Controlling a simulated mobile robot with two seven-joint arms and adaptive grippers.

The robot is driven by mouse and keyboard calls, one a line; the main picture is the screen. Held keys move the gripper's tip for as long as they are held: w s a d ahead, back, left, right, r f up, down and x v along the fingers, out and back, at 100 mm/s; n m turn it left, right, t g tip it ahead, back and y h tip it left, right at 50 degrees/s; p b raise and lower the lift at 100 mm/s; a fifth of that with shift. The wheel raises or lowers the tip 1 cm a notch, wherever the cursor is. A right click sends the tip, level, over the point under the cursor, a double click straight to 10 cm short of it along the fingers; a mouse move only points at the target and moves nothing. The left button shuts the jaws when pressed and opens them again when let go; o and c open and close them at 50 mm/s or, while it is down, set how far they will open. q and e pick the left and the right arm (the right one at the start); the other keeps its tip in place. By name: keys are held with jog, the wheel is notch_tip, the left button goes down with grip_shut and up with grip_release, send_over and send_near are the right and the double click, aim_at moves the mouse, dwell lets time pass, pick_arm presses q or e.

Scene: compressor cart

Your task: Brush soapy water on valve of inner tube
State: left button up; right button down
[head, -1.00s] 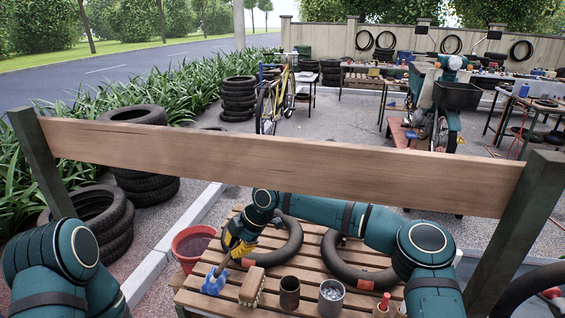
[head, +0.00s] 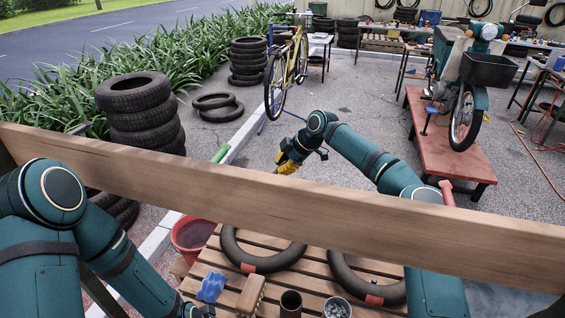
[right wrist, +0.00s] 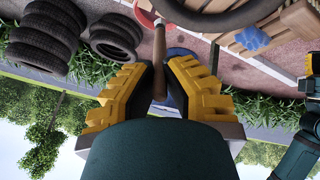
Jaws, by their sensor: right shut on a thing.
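My right gripper (head: 287,164) is raised beyond the wooden beam. In the right wrist view its yellow fingers (right wrist: 157,85) are shut on a wooden handle (right wrist: 158,48), seemingly the brush's; its far end is not clear. A red bucket (head: 190,248) of dark liquid stands left of the pallet. My left gripper (right wrist: 314,66) shows only partly at the right wrist view's edge.
The wooden beam (head: 290,213) crosses between me and the raised gripper. Stacked tyres (head: 140,112) stand left.

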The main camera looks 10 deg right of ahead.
jog(key=shift+f+b, duration=0.65)
jog(key=shift+f, duration=0.6)
pick_arm(q)
jog(key=f+b, duration=0.1)
jog(key=f, duration=0.1)
jog(key=s+f+b, duration=0.1)
jog(key=shift+d+f, duration=0.15)
jog(key=shift+f, duration=0.2)
pick_arm(e)
notch_tip(320, 180, down, 4)
jog(key=shift+r, duration=0.15)
jog(key=shift+w+a, duration=0.1)
jog(key=shift+a, duration=0.15)
pick_arm(q)
jog(key=shift+f, duration=0.2)
pick_arm(e)
jog(key=shift+s+d, duration=0.2)
jog(key=shift+d, duration=0.25)
jog(key=shift+w+a, duration=0.1)
jog(key=shift+a, duration=0.15)
pick_arm(q)
jog(key=shift+r, duration=0.1)
pick_arm(e)
jog(key=shift+r, duration=0.15)
